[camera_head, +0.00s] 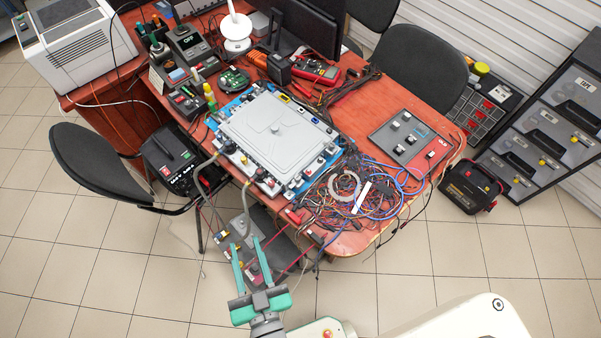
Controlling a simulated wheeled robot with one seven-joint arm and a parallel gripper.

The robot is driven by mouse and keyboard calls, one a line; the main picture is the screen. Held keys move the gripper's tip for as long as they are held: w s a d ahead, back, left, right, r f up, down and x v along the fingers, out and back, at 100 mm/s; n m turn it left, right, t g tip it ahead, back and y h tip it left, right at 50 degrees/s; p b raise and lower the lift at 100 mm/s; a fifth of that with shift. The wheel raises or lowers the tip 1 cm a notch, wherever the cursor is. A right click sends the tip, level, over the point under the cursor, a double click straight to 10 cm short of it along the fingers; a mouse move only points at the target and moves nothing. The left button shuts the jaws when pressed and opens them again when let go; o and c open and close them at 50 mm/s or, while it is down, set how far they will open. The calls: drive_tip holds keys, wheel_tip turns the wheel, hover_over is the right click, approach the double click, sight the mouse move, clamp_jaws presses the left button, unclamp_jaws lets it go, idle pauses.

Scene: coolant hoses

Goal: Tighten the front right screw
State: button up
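A light grey lidded unit (277,128) lies on the red-brown table, with connectors and small fittings around its edges. The front right screw cannot be made out at this size. Two grey hoses (247,197) hang from the unit's front edge over the table edge. My gripper (243,246) has teal fingers and is in front of the table, lower in the picture than the unit and apart from it. Its fingers are spread, with nothing clearly held between them. Small grey and yellow hose-end parts show around the fingertips, and whether they touch cannot be told.
A tangle of wires (345,195) covers the table right of the unit, near a grey switch panel (410,137). Tools and meters crowd the left and back. A black chair (98,165) stands at left, and a black-red case (469,187) on the floor at right. Front floor is mostly clear.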

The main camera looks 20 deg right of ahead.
drive_tip(key=w+a+r+n+t+y, duration=0.2)
drive_tip(key=w+a+r+y, duration=0.3)
drive_tip(key=w+r, duration=0.55)
drive_tip(key=w+a+r+n+t+y, duration=0.2)
drive_tip(key=w+a+r, duration=0.5)
drive_tip(key=w+r, duration=0.4)
drive_tip(key=w+a+r+n+g+y, duration=0.3)
drive_tip(key=a+r+n+g+y, duration=0.1)
drive_tip(key=a+r+n+y, duration=0.45)
drive_tip(key=n+g+h, duration=1.5)
drive_tip(key=n+g, duration=0.1)
drive_tip(key=g, duration=0.1)
approach(298, 177)
wheel_tip(298, 177, down, 8)
drive_tip(key=shift+a+f, duration=0.1)
drive_tip(key=shift+a, duration=0.1)
